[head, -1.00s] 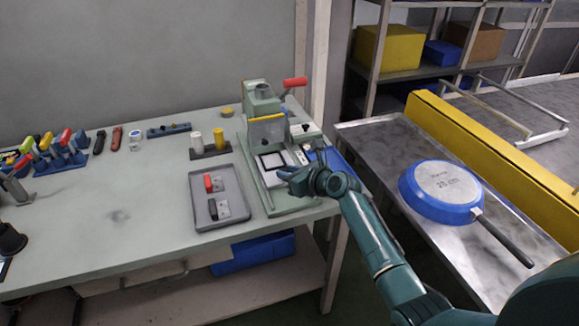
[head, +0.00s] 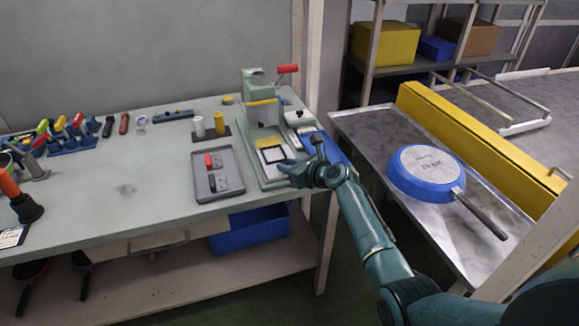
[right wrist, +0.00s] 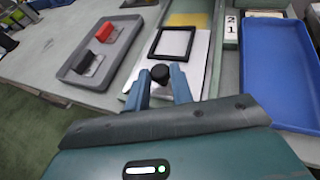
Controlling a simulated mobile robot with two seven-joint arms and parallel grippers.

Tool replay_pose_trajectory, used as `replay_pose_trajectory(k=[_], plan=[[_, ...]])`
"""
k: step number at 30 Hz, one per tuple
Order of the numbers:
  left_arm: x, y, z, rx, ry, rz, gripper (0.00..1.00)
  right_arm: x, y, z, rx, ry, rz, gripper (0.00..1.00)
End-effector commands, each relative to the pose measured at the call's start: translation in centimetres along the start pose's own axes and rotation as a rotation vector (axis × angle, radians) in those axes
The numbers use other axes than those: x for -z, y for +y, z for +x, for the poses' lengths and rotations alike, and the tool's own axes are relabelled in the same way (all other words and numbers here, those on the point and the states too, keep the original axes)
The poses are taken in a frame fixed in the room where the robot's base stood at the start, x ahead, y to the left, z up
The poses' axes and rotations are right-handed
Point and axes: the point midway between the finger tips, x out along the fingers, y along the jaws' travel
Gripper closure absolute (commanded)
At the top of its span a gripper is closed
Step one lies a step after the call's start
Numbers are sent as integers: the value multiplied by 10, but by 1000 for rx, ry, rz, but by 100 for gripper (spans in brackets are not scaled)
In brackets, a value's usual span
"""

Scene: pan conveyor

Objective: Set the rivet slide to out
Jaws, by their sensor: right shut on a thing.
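The rivet slide (head: 274,155) is a pale plate with a black square frame on the green press base. In the right wrist view, its frame (right wrist: 174,43) and black round knob (right wrist: 160,73) show clearly. The press (head: 262,110) stands behind the slide, with a red handle (head: 288,69). My right gripper (head: 284,169) is at the slide's near end. In the right wrist view, its two blue fingers (right wrist: 160,88) are shut on the knob. A yellow patch (head: 269,142) is bare on the base behind the frame. My left gripper is out of view.
A grey tray (head: 198,190) with a red and a black part lies left of the press. A blue tray (right wrist: 280,75) lies right of it. A metal bench (head: 355,125) with a blue pan (head: 425,168) stands further right.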

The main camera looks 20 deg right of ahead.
Motion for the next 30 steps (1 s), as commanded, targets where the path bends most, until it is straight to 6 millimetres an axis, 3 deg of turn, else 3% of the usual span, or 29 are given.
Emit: replay_pose_trajectory(k=[4,5,12,23,30], plan=[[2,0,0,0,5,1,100,6,3,0,-9,12,6,100],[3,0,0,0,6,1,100,6,3,0,-9,12,6,75],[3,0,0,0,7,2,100,4,2,0,-6,8,4,57],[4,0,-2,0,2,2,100,2,1,-8,-5,6,3,57],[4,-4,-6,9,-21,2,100,2,1,-47,-3,7,2,57]])
